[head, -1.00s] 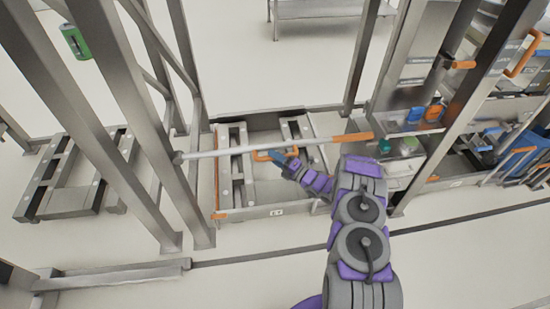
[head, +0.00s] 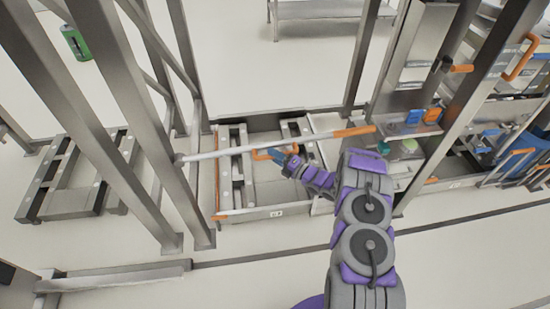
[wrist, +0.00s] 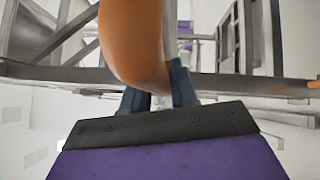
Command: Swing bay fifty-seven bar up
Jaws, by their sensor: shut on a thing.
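The bay bar (head: 230,152) is a pale rod with an orange right end. It crosses the front of the bay, its left end at the left upright and its right end slightly higher. An orange loop handle (head: 262,154) hangs at its middle. My gripper (head: 283,160) is at that handle. In the wrist view the blue fingers of my gripper (wrist: 159,92) are shut on the orange handle (wrist: 135,40), which fills the upper middle. The bay's label (head: 276,213) is on the front edge below and is too small to read surely.
A grey metal tray frame (head: 262,214) sits on the floor inside the bay. Steel uprights (head: 128,95) stand at the left. A shelf (head: 400,130) with blue and green items is at the right. A second floor frame (head: 70,203) lies at far left. Open floor lies in front.

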